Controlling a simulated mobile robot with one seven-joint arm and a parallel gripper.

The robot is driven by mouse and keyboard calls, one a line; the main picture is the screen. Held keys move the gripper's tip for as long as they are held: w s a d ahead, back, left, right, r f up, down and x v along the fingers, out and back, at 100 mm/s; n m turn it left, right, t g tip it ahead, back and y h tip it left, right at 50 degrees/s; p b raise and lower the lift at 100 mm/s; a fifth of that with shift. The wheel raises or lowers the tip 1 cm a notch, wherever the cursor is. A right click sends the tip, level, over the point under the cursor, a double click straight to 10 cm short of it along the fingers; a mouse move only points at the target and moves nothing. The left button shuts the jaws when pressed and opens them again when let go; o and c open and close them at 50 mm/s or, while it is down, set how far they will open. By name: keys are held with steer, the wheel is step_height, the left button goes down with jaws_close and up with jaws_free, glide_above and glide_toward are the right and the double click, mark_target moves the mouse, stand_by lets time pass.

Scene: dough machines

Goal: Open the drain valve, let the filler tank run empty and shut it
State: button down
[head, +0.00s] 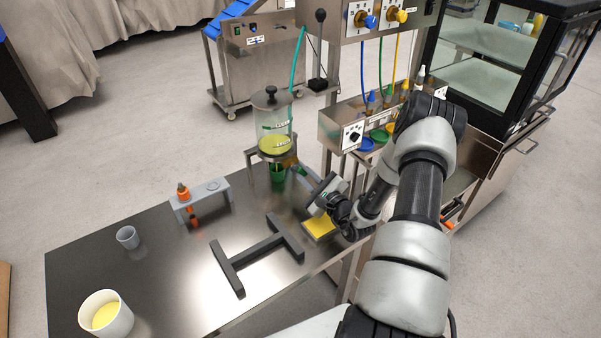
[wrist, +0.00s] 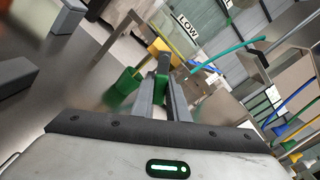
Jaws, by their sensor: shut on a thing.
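The filler tank (head: 273,112) is a clear cylinder with a black knob on its lid, standing on a metal stand. Yellow liquid (head: 275,145) fills its lower part; a LOW label (wrist: 187,24) shows in the wrist view. The brass-coloured drain valve (wrist: 158,46) sits below it, with a dark green handle (wrist: 163,64). My gripper (wrist: 163,80) reaches in from the right and is shut on this handle; the fingers hide part of it.
On the steel table (head: 150,235) are a grey rack (head: 202,197) with an orange-topped item, a small grey cup (head: 128,237), a white pot (head: 106,315) of yellow liquid, a dark H-shaped frame (head: 258,252) and a yellow pad (head: 319,228). A dosing panel (head: 362,125) stands right of the tank.

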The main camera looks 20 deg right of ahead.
steer(key=shift+f, duration=0.1)
steer(key=c, duration=1.7)
jaws_free()
steer(key=s+d, duration=0.1)
steer(key=s, duration=0.4)
steer(key=s+d, duration=0.1)
steer(key=s, duration=0.5)
steer(key=s+d, duration=0.1)
steer(key=s, duration=0.5)
steer(key=shift+s+d+p, duration=0.1)
steer(key=shift+d+p, duration=0.1)
steer(key=shift+p, duration=0.2)
